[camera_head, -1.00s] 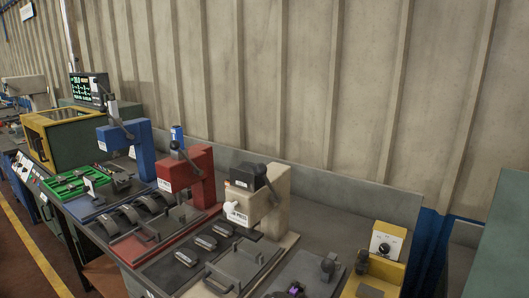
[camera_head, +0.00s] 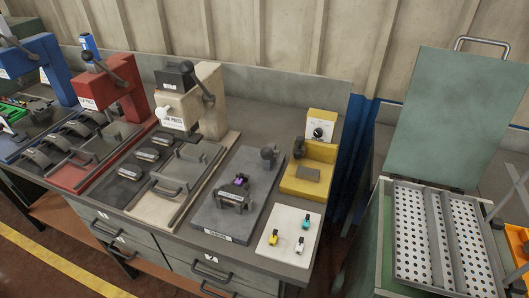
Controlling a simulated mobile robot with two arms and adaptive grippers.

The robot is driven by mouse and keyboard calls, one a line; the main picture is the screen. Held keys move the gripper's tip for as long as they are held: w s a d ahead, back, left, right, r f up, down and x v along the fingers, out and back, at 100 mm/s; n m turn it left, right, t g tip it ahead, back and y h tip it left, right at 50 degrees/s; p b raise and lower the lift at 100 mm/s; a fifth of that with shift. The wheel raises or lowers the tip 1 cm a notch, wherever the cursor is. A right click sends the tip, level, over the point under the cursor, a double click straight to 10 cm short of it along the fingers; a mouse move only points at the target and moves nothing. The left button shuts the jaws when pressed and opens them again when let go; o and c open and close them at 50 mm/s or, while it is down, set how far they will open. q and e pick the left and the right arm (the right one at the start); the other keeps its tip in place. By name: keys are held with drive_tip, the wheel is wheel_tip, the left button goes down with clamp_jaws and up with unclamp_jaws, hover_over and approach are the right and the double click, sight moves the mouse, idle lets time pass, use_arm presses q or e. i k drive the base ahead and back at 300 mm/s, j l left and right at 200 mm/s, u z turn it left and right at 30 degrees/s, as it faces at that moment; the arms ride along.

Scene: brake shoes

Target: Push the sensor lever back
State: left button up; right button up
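A dark grey fixture plate (camera_head: 218,215) lies on the bench, with a small label on its front edge that is too small to read. A black-knobbed lever (camera_head: 268,154) stands at its back right corner. A dark part with a purple piece (camera_head: 239,181) sits on the middle of the plate. Beside it is a yellow station (camera_head: 313,184) with a dial box and a dark upright knob or lever (camera_head: 298,148). I cannot tell for sure which of these is the sensor lever. Neither of my grippers shows.
A white pad (camera_head: 288,250) with yellow, white and teal small parts lies at the front right of the bench. Cream (camera_head: 196,105), red (camera_head: 112,90) and blue (camera_head: 44,65) presses stand to the left. An open green case with a perforated tray (camera_head: 412,240) stands at the right.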

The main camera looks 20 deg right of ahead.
sight(267, 153)
drive_tip(key=k+j+z, duration=0.2)
drive_tip(key=z, duration=0.15)
drive_tip(key=k+j+z, duration=0.15)
drive_tip(key=z, duration=0.2)
drive_tip(key=k+z, duration=0.35)
